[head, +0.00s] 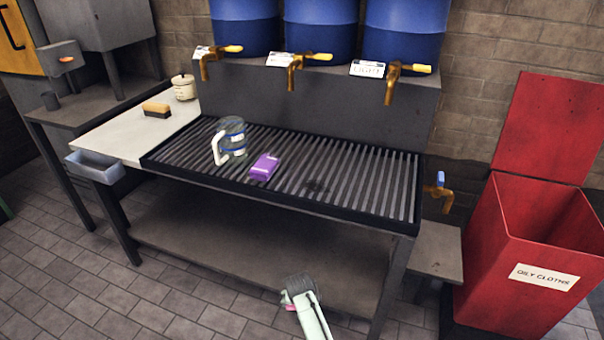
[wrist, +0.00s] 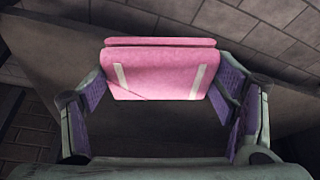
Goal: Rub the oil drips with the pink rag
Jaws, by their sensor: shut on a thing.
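My gripper (wrist: 160,92) is shut on the pink rag (wrist: 160,66), which sits between its purple finger pads in the wrist view. The rag is folded, with two pale stripes. In the head view my gripper (head: 293,293) is low in front of the bench, and only a small bit of the rag (head: 287,307) shows beside it. A dark stain that looks like the oil drips (head: 316,187) lies on the slatted drip grate (head: 375,190), right of the middle. My gripper is apart from the grate and the stain.
A red open bin (head: 510,270) labelled "OILY CLOTHS" stands at right. A brush (head: 156,110) lies at left.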

